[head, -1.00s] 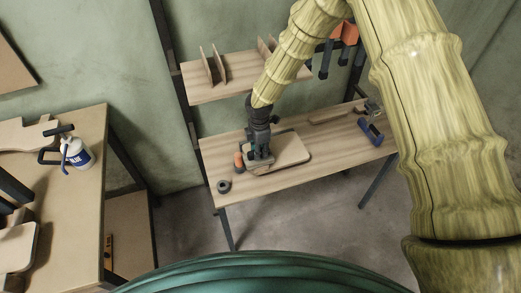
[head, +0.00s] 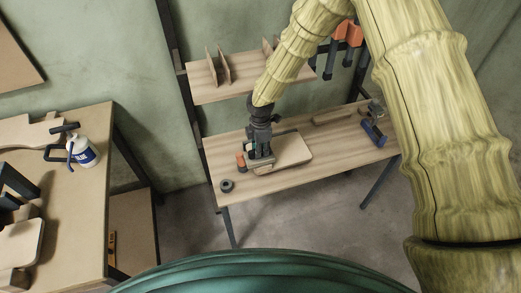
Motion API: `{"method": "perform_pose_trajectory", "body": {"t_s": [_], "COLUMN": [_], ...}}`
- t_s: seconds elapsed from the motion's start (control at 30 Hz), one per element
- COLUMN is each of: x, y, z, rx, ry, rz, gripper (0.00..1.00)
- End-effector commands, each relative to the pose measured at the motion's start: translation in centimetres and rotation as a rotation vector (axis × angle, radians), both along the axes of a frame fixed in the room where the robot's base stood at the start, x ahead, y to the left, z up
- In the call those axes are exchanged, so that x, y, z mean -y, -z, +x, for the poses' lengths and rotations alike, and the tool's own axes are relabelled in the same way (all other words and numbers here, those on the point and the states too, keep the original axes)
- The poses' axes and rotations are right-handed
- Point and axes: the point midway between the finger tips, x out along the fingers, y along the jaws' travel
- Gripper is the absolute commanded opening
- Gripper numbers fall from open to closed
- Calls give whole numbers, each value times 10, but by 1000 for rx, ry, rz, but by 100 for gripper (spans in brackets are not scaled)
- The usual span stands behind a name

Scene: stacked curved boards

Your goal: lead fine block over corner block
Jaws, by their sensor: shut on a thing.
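My gripper (head: 261,156) points down over the wooden bench and is shut on a small tan block (head: 264,169), probably the fine block. The fingers hide part of the block, and I cannot tell whether it touches what lies under it. A pale board with rounded corners (head: 293,151) lies on the bench just right of my gripper. On the left table, a curved board (head: 22,243) lies at the front with dark clamps and small blocks by it. I cannot make out which piece is the corner block.
An orange item (head: 240,161) stands just left of my gripper, and a black roll (head: 227,186) lies nearer the bench's left end. A blue tool (head: 373,133) is at the right. A shelf (head: 245,82) hangs above the bench. A white bottle (head: 83,153) stands on the left table (head: 84,205).

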Motion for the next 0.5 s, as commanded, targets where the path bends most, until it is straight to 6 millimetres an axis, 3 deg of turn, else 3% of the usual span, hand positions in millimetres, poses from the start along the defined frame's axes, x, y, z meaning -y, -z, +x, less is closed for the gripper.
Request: {"method": "perform_pose_trajectory", "body": {"t_s": [0.03,0.5], "x": [-1,-1], "y": [-9,-13], "z": [7,8], "rx": [12,13], "ry": [2,3], "rz": [3,3], "gripper": [0,0]}}
